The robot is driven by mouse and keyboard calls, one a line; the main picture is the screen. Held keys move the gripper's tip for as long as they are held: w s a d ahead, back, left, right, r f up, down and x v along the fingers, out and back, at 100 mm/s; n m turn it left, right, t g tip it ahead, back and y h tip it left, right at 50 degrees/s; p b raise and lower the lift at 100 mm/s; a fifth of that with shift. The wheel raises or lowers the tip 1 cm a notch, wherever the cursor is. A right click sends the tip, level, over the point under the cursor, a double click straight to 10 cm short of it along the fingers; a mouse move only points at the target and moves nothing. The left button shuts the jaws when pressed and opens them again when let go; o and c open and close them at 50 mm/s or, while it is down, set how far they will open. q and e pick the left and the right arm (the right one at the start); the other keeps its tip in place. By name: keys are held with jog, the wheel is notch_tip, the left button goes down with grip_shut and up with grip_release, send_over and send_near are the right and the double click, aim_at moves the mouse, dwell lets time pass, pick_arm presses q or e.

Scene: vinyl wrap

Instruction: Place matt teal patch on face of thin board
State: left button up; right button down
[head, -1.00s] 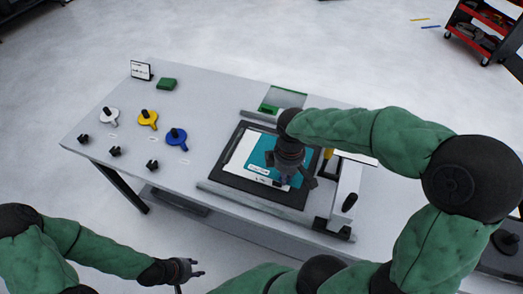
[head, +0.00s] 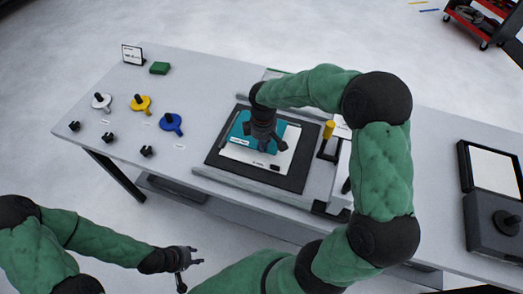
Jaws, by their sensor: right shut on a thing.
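The teal patch (head: 240,127) shows around my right gripper, over the upper part of the white thin board (head: 237,156). The board lies inside a black frame or mat (head: 217,160). My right gripper (head: 266,149) points down over the board and is shut on the teal patch; its fingers and wrist hide part of the patch. Whether the patch touches the board all over cannot be told. A white strip with small print (head: 238,141) shows at the patch's left side. My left gripper (head: 194,257) is open and empty, off the table's front edge.
White, yellow (head: 141,104) and blue (head: 172,124) discs with black knobs stand at the table's left, with several black clips before them. A green block (head: 159,68) and small sign (head: 132,55) are behind. A yellow-topped tool (head: 329,129) stands right of the frame.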

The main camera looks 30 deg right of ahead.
aim_at(262, 155)
jog(key=shift+w+f, duration=0.25)
jog(key=shift+f, duration=0.15)
jog(key=shift+w+f+b, duration=0.2)
jog(key=shift+f+b, duration=0.45)
jog(key=shift+f, duration=1.05)
jog(key=shift+f, duration=0.15)
jog(key=c, duration=1.3)
grip_release()
jog(key=shift+c, duration=0.2)
notch_tip(262, 155, up, 12)
jog(key=p, duration=0.3)
jog(key=shift+r, duration=0.2)
